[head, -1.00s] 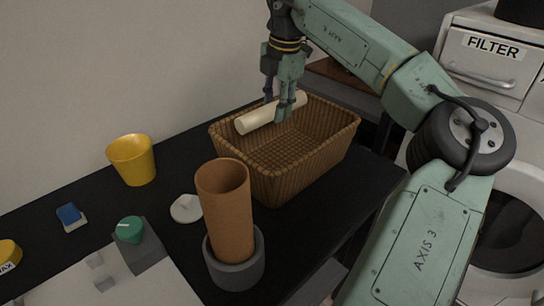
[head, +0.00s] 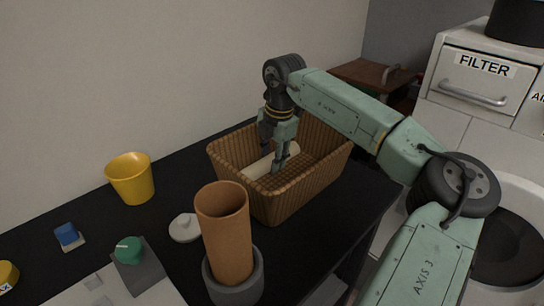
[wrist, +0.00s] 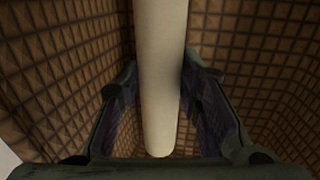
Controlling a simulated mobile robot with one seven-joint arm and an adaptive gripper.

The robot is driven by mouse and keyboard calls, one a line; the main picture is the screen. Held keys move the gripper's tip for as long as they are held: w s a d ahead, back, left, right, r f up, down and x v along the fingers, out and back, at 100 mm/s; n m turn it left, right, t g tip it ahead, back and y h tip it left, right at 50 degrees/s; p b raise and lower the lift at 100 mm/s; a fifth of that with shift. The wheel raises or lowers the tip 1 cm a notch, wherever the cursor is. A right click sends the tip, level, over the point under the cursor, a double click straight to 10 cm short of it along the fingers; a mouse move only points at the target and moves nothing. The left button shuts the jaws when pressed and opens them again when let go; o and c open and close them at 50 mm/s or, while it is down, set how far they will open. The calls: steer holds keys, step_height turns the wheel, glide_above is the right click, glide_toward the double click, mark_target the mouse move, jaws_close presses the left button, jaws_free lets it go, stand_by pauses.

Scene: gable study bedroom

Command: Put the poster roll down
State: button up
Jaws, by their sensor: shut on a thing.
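The poster roll (head: 262,164) is a cream-white cylinder. It is inside the brown woven basket (head: 312,190) on the black table, partly hidden by the basket's near wall and my fingers. My gripper (head: 272,160) reaches down into the basket and is shut on the roll. In the wrist view the roll (wrist: 160,70) runs between my two fingers (wrist: 161,110), with basket weave on both sides. I cannot tell whether the roll touches the basket floor.
A brown cylinder (head: 225,235) stands in a grey round holder (head: 238,285) in front of the basket. A yellow cup (head: 131,180), a white lid-like disc (head: 185,228) and a green knob (head: 129,250) are to the left. A drawer marked FILTER (head: 481,80) is at right.

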steer(key=shift+f, duration=0.2)
steer(key=o, duration=0.9)
steer(key=shift+r, duration=0.1)
steer(key=r, duration=0.4)
steer(key=s+d+r, duration=0.1)
steer(key=r, duration=0.3)
steer(key=r+b, duration=0.1)
steer(key=r, duration=0.3)
steer(key=shift+s+d, duration=0.15)
